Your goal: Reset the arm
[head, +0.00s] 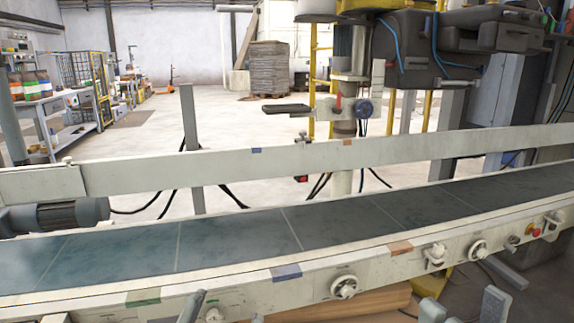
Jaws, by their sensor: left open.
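My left gripper (223,311) is at the bottom edge, left of centre, in front of the conveyor's near rail. Its grey fingertips are apart and nothing shows between them. The rest of it is cut off by the frame. My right gripper (463,307) seems to show at the bottom right as two grey tips set apart, with nothing seen between them. The arms themselves are mostly out of view.
A conveyor with an empty dark belt (240,240) crosses the view; its near rail (385,257) carries knobs and a red button (534,230). A shelf (60,110) stands far left; open floor lies beyond.

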